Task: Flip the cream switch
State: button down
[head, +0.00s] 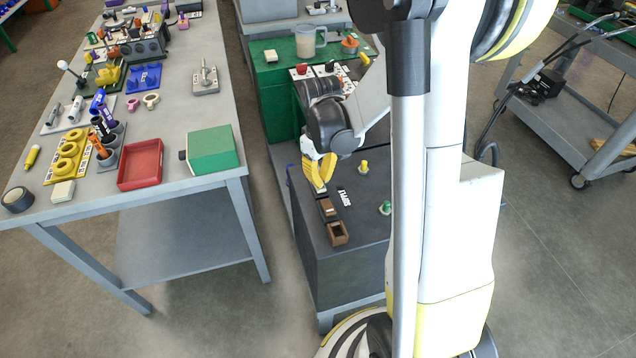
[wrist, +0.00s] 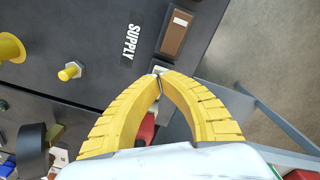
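My gripper (head: 321,187) is over the dark cabinet top, pointing down, with its yellow fingers together at the tips. In the wrist view the fingertips (wrist: 161,75) meet over a small pale piece, the cream switch (wrist: 159,69), which they mostly cover. In the head view a bit of the cream switch (head: 321,195) shows just below the tips. I cannot tell if the tips touch it or which way it is tipped. Nothing is seen held between the fingers.
A brown switch (head: 327,207) and a brown box-shaped part (head: 337,233) sit in line nearer the cabinet's front. The SUPPLY label (wrist: 132,38) lies beside them. A yellow knob (head: 364,167) and a green knob (head: 385,208) stand to the right. A grey table (head: 205,110) is left.

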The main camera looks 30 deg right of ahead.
jog(key=shift+f+b, duration=1)
jog(key=shift+f, duration=0.25)
dwell(0.3)
jog(key=shift+r, duration=0.15)
jog(key=shift+r+p, duration=2.6)
jog(key=shift+r, duration=0.8)
